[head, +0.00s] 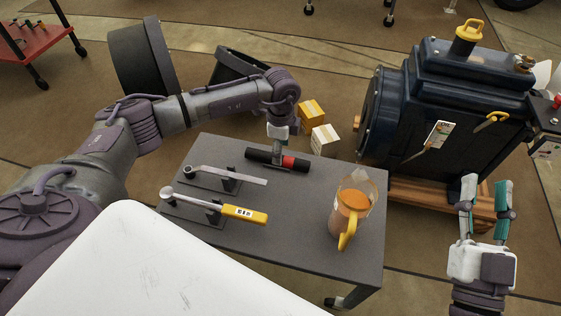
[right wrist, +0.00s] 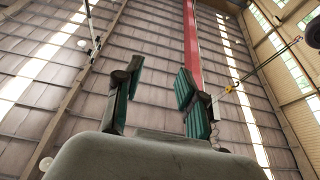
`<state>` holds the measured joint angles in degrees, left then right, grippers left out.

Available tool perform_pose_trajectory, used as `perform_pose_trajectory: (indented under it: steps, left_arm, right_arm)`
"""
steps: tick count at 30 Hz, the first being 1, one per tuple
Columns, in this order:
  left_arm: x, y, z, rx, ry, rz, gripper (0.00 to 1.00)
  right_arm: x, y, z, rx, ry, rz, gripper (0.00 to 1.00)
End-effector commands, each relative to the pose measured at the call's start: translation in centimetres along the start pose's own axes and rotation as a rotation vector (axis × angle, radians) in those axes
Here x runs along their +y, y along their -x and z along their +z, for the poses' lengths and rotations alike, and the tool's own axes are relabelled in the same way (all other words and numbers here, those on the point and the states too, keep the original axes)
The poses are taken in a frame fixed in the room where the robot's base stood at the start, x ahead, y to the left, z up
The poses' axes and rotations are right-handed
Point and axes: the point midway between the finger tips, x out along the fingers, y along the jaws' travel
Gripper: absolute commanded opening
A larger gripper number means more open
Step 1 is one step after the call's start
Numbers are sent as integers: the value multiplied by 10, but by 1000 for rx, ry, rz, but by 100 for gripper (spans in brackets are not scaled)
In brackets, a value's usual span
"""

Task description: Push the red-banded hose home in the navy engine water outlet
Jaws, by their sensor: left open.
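The black hose with a red band (head: 289,162) lies on its side in a stand near the back edge of the grey cart top. My left gripper (head: 278,140) points down right over the hose's middle, open; its fingers are partly hidden, so I cannot tell whether they touch it. The navy engine (head: 440,105) stands on wooden beams to the right of the cart. I cannot tell which fitting is its water outlet. My right gripper (head: 485,195) is open and empty in front of the engine, fingers up; it also shows in the right wrist view (right wrist: 155,95).
Two small boxes (head: 318,125) are behind the cart. Dark round parts (head: 140,60) stand at the back left. The cart's front middle is clear.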

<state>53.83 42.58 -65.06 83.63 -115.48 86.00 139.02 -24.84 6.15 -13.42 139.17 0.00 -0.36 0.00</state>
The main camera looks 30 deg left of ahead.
Motion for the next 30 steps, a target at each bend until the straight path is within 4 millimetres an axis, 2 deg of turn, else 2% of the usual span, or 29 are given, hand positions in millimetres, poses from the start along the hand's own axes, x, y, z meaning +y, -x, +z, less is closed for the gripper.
perform_pose_trajectory:
  steps: [3, 9, 19, 30]
  left_arm:
    - [1, -15, 1, -2, 0, 2, 64]
    - [0, -29, 0, 0, -1, 1, 64]
    - [0, -31, 1, 0, -1, 0, 64]
    - [0, -31, 0, 0, -1, 0, 3]
  right_arm:
    - [-3, 2, -19, 134, -6, -7, 40]
    - [-6, 8, -45, 285, -12, -13, 40]
    - [-6, 9, -52, 318, -13, -14, 40]
    - [-6, 9, -51, 317, -13, -13, 40]
